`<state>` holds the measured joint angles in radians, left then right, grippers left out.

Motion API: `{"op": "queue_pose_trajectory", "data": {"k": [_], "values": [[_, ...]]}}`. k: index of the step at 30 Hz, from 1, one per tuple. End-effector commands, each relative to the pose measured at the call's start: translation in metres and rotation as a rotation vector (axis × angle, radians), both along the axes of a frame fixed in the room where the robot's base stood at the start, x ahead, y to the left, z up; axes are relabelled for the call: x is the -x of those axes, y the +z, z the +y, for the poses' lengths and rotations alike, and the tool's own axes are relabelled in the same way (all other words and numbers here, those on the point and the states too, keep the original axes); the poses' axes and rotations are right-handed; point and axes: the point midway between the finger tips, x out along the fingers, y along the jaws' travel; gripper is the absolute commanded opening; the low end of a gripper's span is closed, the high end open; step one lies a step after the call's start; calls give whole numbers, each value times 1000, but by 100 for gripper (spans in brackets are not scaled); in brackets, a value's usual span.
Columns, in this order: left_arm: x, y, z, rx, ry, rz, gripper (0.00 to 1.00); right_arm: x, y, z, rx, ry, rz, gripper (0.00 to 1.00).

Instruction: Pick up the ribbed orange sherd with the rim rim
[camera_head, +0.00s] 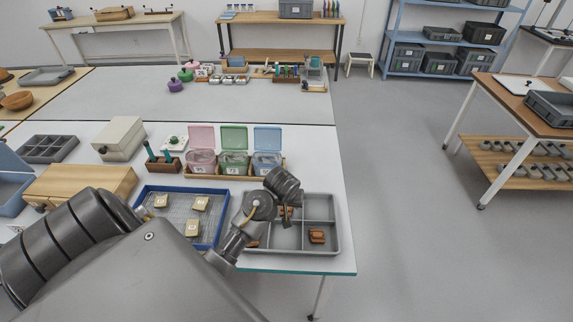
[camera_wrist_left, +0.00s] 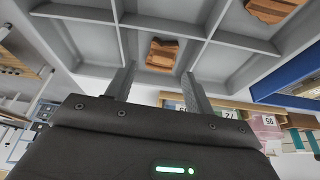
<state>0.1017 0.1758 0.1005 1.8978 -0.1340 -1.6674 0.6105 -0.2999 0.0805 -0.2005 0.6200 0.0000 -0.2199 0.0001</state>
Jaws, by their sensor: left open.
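An orange-brown sherd (camera_wrist_left: 162,54) lies in a middle compartment of the grey divided tray (camera_wrist_left: 165,24). Its surface shows ridge-like lines; I cannot make out a rim edge. In the left wrist view it lies just beyond and between the fingertips of my left gripper (camera_wrist_left: 158,82), which is open and empty. In the head view my left gripper (camera_head: 287,218) hangs over the tray and hides much of that compartment. Another orange-brown sherd (camera_head: 317,236) sits in the front right compartment. A further sherd (camera_wrist_left: 270,8) shows at the wrist view's upper edge. My right gripper is not in view.
Pink (camera_head: 202,140), green (camera_head: 234,139) and blue (camera_head: 267,139) lidded bins stand behind. The table's right edge is close beside the grey tray. Tray dividers rise around the sherds.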

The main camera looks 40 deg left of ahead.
Motion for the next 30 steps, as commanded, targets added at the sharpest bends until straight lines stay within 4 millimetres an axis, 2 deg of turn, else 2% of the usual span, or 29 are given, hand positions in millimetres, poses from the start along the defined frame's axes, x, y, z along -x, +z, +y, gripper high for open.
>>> {"op": "queue_pose_trajectory", "data": {"k": [5, 15, 23, 26, 30], "values": [[-1, -4, 2, -1, -1, 1, 53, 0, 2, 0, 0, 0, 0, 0], [-15, -44, 14, -1, -1, 1, 53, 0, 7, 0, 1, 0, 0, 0], [-17, -48, 15, -1, -1, -1, 53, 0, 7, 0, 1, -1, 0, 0], [-17, -48, 15, -1, -1, -1, 44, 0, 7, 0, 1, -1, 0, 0], [-17, -48, 15, -1, -1, -1, 26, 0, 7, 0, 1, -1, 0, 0]]}}
